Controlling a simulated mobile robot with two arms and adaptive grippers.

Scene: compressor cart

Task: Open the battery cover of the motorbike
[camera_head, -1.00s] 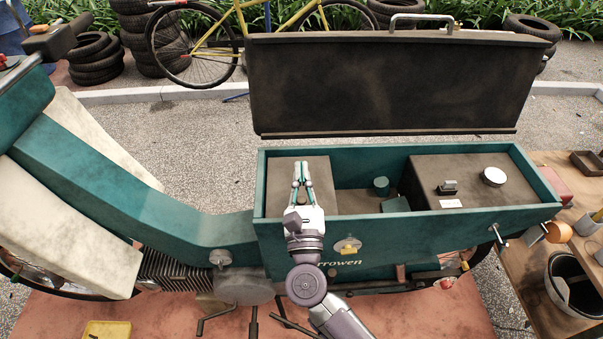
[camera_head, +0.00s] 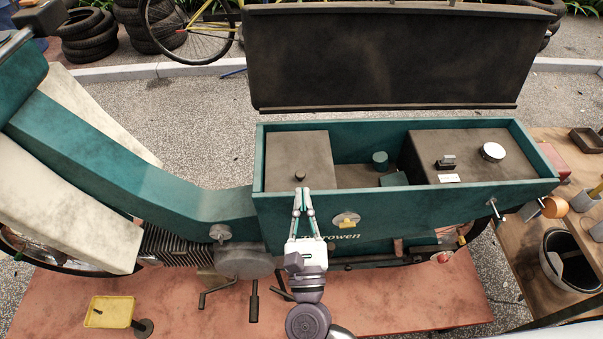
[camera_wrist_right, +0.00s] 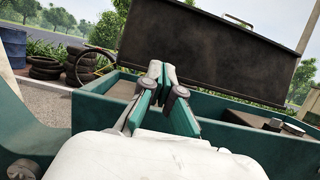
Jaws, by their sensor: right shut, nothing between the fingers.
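The motorbike has a teal box body (camera_head: 400,210) with its large dark lid (camera_head: 390,60) standing raised behind it. Inside the box, at the left, is a brown block cover with a small dark knob (camera_head: 300,176) on top. At the right is another brown block (camera_head: 470,150) with a round silver cap and a small fitting. My right gripper (camera_head: 301,192) is shut and empty, its fingertips at the box's front rim, just in front of the knob in the picture. In the wrist view the fingertips (camera_wrist_right: 160,68) are together, with the raised lid behind. My left gripper is not in view.
A yellow tray (camera_head: 110,311) lies on the reddish mat at the lower left. A wooden bench (camera_head: 545,290) with a black bucket (camera_head: 572,262) stands at the right. Tyres (camera_head: 88,35) and a yellow bicycle stand behind.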

